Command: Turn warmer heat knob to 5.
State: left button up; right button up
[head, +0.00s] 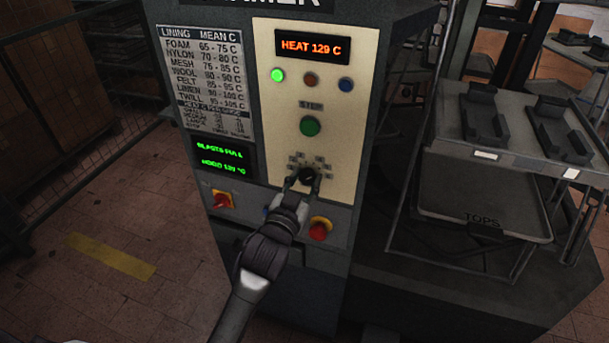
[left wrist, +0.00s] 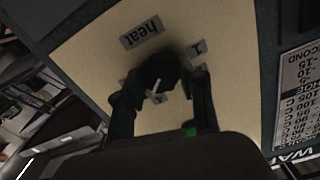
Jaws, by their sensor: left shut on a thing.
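The warmer's heat knob (head: 307,174) is a dark round knob low on the cream panel, ringed by small number plates. My left gripper (head: 302,180) is shut on it, one finger on each side. In the left wrist view the knob (left wrist: 160,72) sits between the two fingers (left wrist: 163,100), in shadow. A short white pointer line shows on it, slanting toward the lower part of that picture. A "heat" plate (left wrist: 142,30) and a plate that looks like "1" (left wrist: 196,52) are readable; the other numbers are partly hidden or too small. My right gripper is not in view.
The display (head: 312,47) reads HEAT 129 C. A green lamp (head: 278,75) is lit. A rack (head: 480,150) with trays stands at right.

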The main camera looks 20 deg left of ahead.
pick_arm(q)
jog(key=shift+m, duration=0.5)
jog(key=o, duration=1.1)
jog(key=shift+o, duration=0.2)
jog(key=s, duration=1.2)
jog(key=shift+a, duration=0.2)
